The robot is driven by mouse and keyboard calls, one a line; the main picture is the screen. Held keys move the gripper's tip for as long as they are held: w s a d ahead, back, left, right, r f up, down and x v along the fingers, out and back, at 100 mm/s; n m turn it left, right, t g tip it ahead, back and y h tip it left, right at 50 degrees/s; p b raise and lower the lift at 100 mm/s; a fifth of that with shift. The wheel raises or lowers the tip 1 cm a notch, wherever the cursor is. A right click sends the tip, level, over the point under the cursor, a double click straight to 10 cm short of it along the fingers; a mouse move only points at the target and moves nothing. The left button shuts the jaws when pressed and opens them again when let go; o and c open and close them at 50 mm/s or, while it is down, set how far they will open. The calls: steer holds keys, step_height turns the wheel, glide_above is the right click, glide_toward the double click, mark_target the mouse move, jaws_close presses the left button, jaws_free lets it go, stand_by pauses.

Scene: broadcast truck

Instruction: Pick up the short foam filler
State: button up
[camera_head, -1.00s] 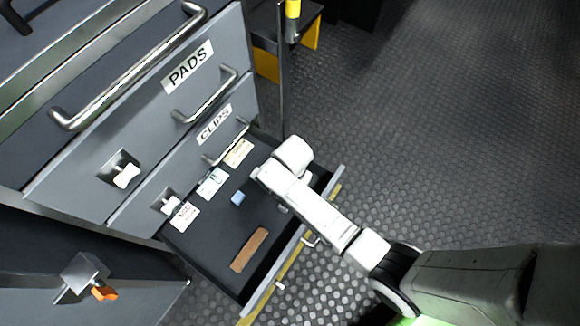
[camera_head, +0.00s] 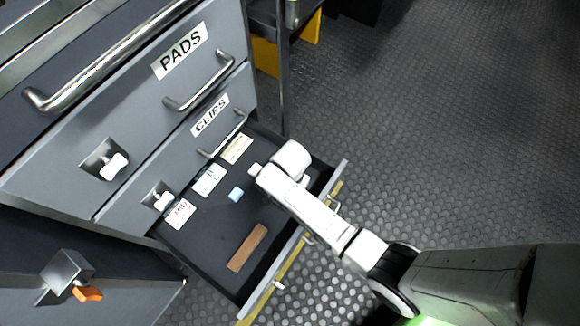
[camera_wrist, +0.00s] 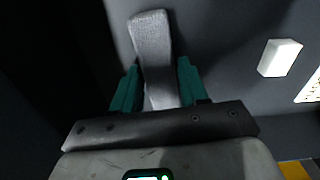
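A grey, rough-textured block (camera_wrist: 153,45), which looks like the short foam filler, lies on the dark drawer floor in the wrist view. My gripper (camera_wrist: 158,68) has its two teal fingers on either side of the block's near part. A narrow gap shows beside the fingertips, and the block's near end is hidden by the gripper body. In the head view my gripper (camera_head: 278,178) is over the right part of the open drawer (camera_head: 205,245). It hides the grey block there, and the fingers cannot be seen.
A brown bar (camera_head: 247,247) and a small pale blue block (camera_head: 236,194) lie in the drawer. Several label cards (camera_head: 209,181) line its back. A pale block (camera_wrist: 280,57) shows in the wrist view. The cabinet with the CLIPS drawer front (camera_head: 185,145) rises behind. Open floor lies to the right.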

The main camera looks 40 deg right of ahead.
steer(key=c, duration=0.6)
steer(key=shift+c, duration=0.2)
